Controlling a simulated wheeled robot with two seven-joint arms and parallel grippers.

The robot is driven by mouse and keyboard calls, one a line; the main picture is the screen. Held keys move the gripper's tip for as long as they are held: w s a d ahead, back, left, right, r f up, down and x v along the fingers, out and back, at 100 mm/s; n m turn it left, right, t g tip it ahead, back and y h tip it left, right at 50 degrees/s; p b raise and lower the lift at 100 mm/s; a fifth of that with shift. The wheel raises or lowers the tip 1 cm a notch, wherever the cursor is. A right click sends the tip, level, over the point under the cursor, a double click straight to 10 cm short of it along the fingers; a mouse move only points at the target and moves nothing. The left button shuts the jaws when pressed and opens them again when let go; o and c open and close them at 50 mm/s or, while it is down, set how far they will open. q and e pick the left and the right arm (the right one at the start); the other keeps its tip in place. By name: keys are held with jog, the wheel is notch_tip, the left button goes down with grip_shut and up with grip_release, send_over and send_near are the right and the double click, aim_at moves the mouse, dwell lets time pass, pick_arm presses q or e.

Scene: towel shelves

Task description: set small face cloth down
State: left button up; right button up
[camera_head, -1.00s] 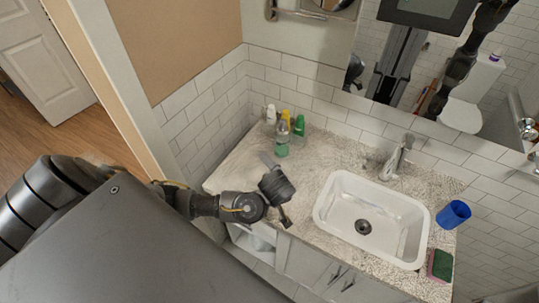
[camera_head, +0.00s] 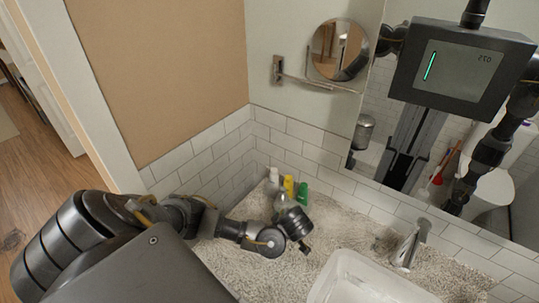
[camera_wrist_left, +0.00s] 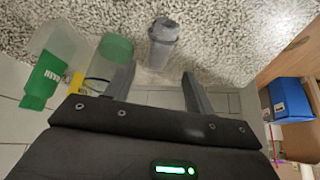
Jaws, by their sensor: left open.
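I cannot make out a small face cloth for certain in either view. My left gripper (camera_head: 304,246) is over the counter left of the sink, partly hidden by its own wrist. In the left wrist view my left gripper (camera_wrist_left: 158,82) has its two fingers wide apart, with nothing held between them. A small grey upright object (camera_wrist_left: 163,42) shows just beyond the fingertips, apart from them. I cannot tell what it is. My right gripper is not in direct view.
A speckled counter (camera_head: 345,228) holds a white sink (camera_head: 365,283) and a metal faucet (camera_head: 411,244). White (camera_head: 274,175), yellow (camera_head: 288,186) and green (camera_head: 302,191) bottles stand near the back corner. The wrist view shows a blue box (camera_wrist_left: 287,98) on a wooden shelf.

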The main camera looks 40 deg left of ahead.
pick_arm(q)
jog(key=x, duration=0.3)
jog(key=shift+a+f, duration=0.3)
jog(key=shift+w, duration=0.1)
jog(key=shift+a+f, duration=0.1)
jog(key=shift+f, duration=0.15)
jog(key=x, duration=0.3)
jog(key=shift+w+a+f, duration=0.15)
jog(key=shift+a+f, duration=0.3)
jog(key=shift+f, duration=0.15)
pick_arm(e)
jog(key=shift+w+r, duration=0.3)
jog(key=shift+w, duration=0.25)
pick_arm(q)
jog(key=shift+f, duration=0.1)
